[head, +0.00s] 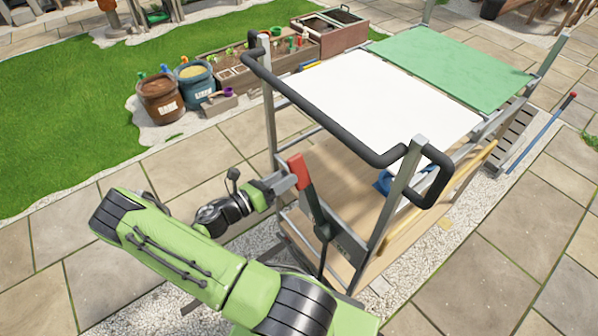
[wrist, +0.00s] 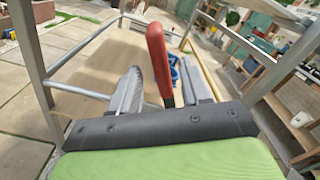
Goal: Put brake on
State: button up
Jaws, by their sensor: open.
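The brake lever has a red handle (head: 299,171) on a dark arm at the near end of the cart (head: 270,95), and it stands tilted. My gripper (head: 284,183) is at the red handle, on its left side in the head view. In the wrist view the red handle (wrist: 158,55) rises between my two grey fingers (wrist: 165,88), which are apart. A gap shows between the handle and the right finger; the left finger is close to it, and I cannot tell whether they touch.
The cart has a black push bar (head: 320,118) above the lever, metal posts, a white top panel (head: 375,98) and a green one (head: 455,68). A blue object (head: 384,182) lies on the lower wooden deck. Pots (head: 160,98) and planters stand behind.

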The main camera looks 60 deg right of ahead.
aim_at(299, 170)
jog(key=x, duration=0.5)
jog(key=shift+s+d+b, duration=0.15)
jog(key=shift+d+b, duration=0.2)
grip_shut()
